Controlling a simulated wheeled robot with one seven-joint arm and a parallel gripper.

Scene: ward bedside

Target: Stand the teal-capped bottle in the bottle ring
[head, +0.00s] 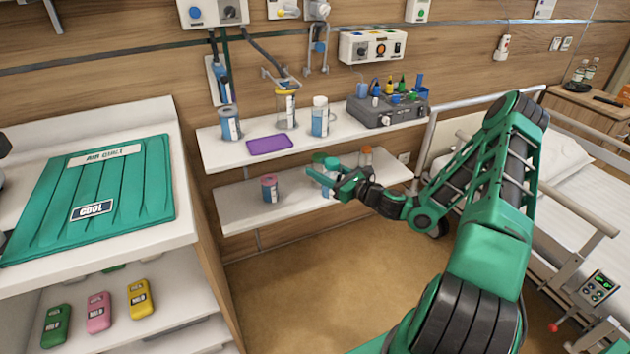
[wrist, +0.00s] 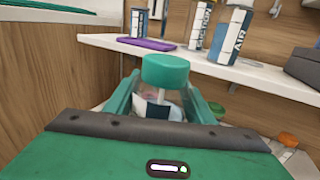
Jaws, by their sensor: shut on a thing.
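My gripper (head: 335,181) is shut on the teal-capped bottle (head: 331,165), at the lower wall shelf. In the wrist view the teal cap (wrist: 165,72) stands upright between the two fingers (wrist: 163,105), with a dark and white label below it. The bottle's base is hidden, so I cannot tell whether it touches the shelf.
The upper shelf (head: 215,150) carries a blue-white can (head: 230,123), a purple tray (head: 270,143), a white-capped bottle (head: 320,117) and a grey device (head: 385,110). The lower shelf (head: 235,212) holds a red-topped can (head: 270,188) and an orange-capped bottle (head: 366,156). A bed rail stands right.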

